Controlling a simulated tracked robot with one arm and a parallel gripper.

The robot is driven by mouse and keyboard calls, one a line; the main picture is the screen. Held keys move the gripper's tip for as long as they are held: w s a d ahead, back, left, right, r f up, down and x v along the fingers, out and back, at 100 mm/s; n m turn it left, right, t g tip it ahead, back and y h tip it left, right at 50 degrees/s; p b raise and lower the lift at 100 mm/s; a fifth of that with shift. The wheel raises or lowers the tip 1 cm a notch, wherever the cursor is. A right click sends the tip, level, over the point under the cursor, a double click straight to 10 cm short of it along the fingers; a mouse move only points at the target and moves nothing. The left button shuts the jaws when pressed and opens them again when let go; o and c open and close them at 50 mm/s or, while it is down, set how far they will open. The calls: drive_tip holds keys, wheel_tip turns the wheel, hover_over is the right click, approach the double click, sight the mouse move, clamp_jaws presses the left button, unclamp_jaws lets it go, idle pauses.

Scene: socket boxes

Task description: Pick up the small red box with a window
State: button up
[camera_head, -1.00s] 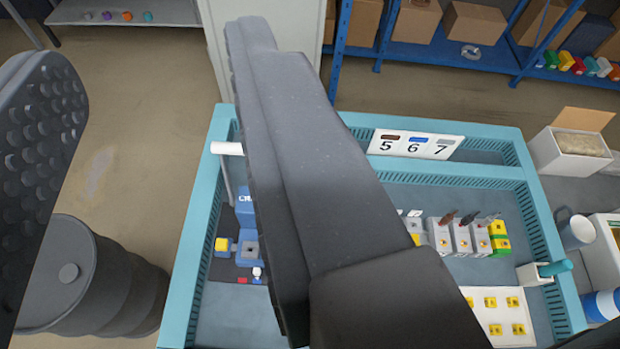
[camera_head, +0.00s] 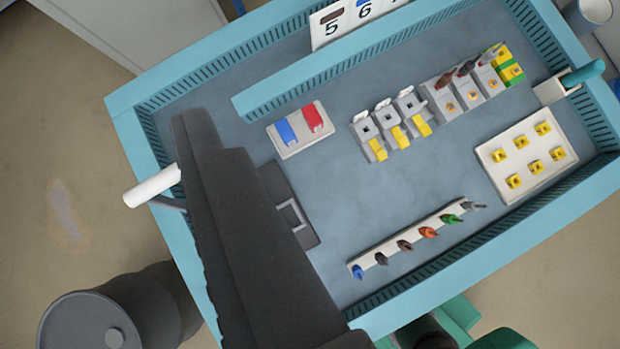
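A window on the red box is too small to make out. No object shows held. A dark pad with a grey square frame (camera_head: 291,215) is partly hidden behind my gripper.
Grey and yellow socket blocks (camera_head: 390,130) stand right of the small tray. A white strip with several coloured plugs (camera_head: 404,246) lies below. A white panel with yellow pieces (camera_head: 525,157) is at right. A barrel (camera_head: 85,325) stands outside.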

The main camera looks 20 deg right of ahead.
drive_tip(key=w+d+f+m+g+p, duration=0.2)
drive_tip(key=w+d+f+m+g, duration=0.15)
drive_tip(key=w+d+f, duration=0.35)
drive_tip(key=m+g+y+p, duration=0.1)
drive_tip(key=m+g+p, duration=0.55)
drive_tip(key=m, duration=0.45)
hover_over(313, 115)
wheel_tip(313, 115, down, 25)
wheel_tip(313, 115, down, 13)
drive_tip(key=shift+f+p, duration=0.1)
drive_tip(key=shift+p, duration=0.3)
drive_tip(key=c, duration=1.2)
